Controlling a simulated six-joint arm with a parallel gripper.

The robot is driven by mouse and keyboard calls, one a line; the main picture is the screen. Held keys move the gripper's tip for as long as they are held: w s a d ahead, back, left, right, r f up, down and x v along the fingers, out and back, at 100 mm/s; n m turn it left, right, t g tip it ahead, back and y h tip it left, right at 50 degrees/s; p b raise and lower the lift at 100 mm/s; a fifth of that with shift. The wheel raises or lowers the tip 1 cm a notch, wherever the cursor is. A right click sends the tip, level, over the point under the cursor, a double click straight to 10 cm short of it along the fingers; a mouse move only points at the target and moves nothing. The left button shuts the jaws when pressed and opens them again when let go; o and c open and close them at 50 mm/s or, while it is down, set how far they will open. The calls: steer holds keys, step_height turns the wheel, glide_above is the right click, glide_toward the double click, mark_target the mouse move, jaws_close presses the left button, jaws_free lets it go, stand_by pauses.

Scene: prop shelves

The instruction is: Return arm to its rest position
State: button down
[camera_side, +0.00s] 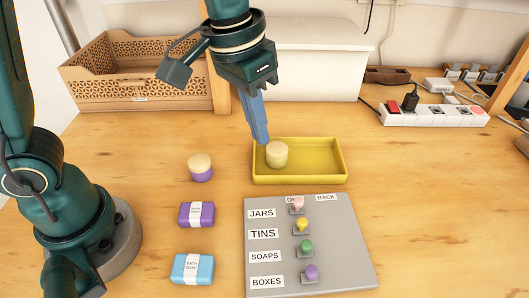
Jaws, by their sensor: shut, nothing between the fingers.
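My gripper (261,141) hangs from the top middle, pointing down, with its blue fingers together and nothing between them. Its tips are just above the back left edge of the yellow tray (320,176). A cream round piece (277,154) sits in the left part of the tray, just below and right of the fingertips. It looks apart from the fingers, though the exact gap is hard to tell. My arm comes down from the top of the picture, and its base stands at the left.
Left of the tray stand a cream-and-purple jar (200,168), a purple soap (197,214) and a blue soap (193,268). A grey label board (346,248) with coloured knobs lies in front. A brown crate (130,75), white box (310,62) and power strip (430,115) are behind. Right of the tray is clear.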

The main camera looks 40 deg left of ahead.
steer(key=s+a+r+n+t, duration=0.1)
steer(key=s+a+r+t, duration=0.25)
steer(key=s+a, duration=0.2)
steer(key=s+a+f, duration=0.3)
steer(key=s, duration=0.2)
steer(key=shift+y, duration=0.3)
steer(key=shift+s+a+n, duration=0.1)
steer(key=shift+n, duration=0.2)
steer(key=w+d+r+g, duration=0.2)
steer(key=w+d+r, duration=0.35)
steer(key=w, duration=0.25)
steer(key=w+d+f+m+g, duration=0.2)
steer(key=w+d+f, duration=0.1)
steer(key=d, duration=0.1)
steer(key=shift+m+g, duration=0.6)
steer(key=shift+g, duration=0.15)
steer(key=shift+w+d+f, duration=0.1)
steer(key=shift+d+f, duration=0.7)
steer(key=shift+f, duration=1.15)
steer(key=shift+w+d+f, duration=0.1)
steer(key=shift+d+f, duration=0.7)
steer(key=shift+f, duration=1.15)
steer(key=shift+d+f, duration=0.8)
steer(key=shift+f, duration=1.15)
